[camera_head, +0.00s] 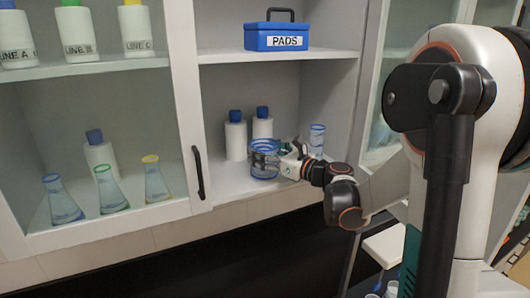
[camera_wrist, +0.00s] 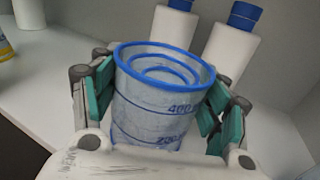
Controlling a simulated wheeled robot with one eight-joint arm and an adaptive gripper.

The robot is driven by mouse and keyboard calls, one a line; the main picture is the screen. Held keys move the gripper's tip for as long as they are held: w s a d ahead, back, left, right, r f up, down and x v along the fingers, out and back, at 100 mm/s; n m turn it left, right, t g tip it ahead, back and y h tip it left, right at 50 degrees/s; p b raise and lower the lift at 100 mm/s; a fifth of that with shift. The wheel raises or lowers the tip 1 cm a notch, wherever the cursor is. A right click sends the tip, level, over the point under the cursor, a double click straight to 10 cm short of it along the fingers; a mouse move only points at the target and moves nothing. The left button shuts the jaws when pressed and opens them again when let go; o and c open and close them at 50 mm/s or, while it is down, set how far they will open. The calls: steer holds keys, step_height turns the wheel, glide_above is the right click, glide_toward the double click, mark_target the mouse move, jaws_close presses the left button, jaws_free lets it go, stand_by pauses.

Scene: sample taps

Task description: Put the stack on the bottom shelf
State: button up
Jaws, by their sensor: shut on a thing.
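The stack (camera_head: 263,151) is a set of nested clear beakers with blue rims and blue markings, on or just above the bottom shelf (camera_head: 228,188) of the open cabinet bay. In the wrist view the stack (camera_wrist: 160,88) stands upright between the green finger pads, its inner rim showing inside the outer one. My gripper (camera_head: 270,158) is shut on the stack from the right; it also shows in the wrist view (camera_wrist: 160,105).
Two white bottles with blue caps (camera_head: 236,140) stand close behind the stack. A blue-rimmed glass (camera_head: 317,136) stands to the right, near my wrist. The upper shelf (camera_head: 225,57) bears a blue PADS box (camera_head: 276,38). A glass door with a black handle (camera_head: 198,172) is at left.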

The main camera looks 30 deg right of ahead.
steer(key=shift+s+r, duration=0.1)
steer(key=shift+s, duration=0.05)
steer(key=o, duration=1.1)
steer(key=shift+f, duration=0.2)
steer(key=shift+c, duration=0.2)
steer(key=shift+r, duration=0.15)
steer(key=shift+s, duration=0.1)
steer(key=b+v, duration=0.2)
steer(key=v, duration=0.9)
steer(key=shift+s+d, duration=0.15)
steer(key=shift+s, duration=0.15)
